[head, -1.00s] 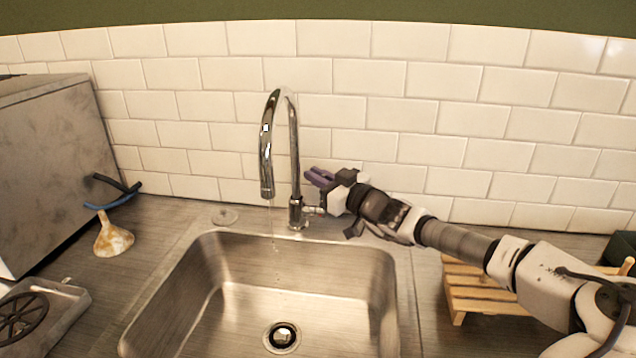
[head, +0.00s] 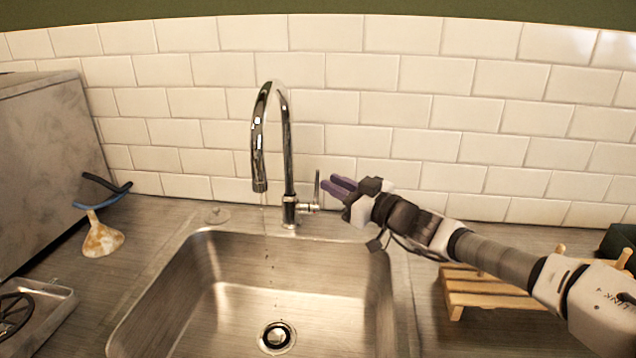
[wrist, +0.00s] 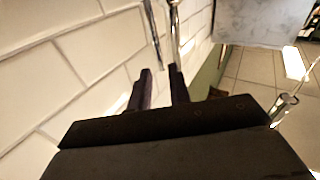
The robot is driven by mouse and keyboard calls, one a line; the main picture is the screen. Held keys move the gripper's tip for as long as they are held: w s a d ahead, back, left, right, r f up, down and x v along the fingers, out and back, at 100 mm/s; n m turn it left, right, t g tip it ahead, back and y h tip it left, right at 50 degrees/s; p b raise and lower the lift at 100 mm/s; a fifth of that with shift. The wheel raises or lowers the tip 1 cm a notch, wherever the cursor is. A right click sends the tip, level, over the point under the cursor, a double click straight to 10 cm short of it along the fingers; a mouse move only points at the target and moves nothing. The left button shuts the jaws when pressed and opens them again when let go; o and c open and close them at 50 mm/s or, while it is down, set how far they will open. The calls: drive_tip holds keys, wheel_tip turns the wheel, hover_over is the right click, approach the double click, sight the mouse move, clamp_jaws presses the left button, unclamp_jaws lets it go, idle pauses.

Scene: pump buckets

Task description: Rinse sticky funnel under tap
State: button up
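The funnel (head: 103,240) is off-white with brown stains. It rests wide end down on the counter left of the sink, with a blue piece at its narrow top. The chrome tap (head: 288,150) arches over the sink (head: 235,262); its lever (head: 317,188) stands upright on its right side. Drops show below the spout in the head view. My gripper (head: 340,185) is right of the lever, its purple fingers pointing left. In the wrist view its two fingers (wrist: 161,75) are apart with nothing between them, and the tap (wrist: 174,28) is ahead. The funnel is not discernible there.
A grey metal box (head: 45,160) stands at the left, with a dark curved handle or hose (head: 105,183) near it. A metal tray (head: 35,315) is at the lower left. A wooden rack (head: 485,290) is under my arm at the right. White tiled wall (head: 430,100) is close behind.

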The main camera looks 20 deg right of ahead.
drive_tip(key=b+v, duration=0.1)
drive_tip(key=v, duration=0.5)
drive_tip(key=shift+s, duration=0.35)
drive_tip(key=shift+d, duration=0.1)
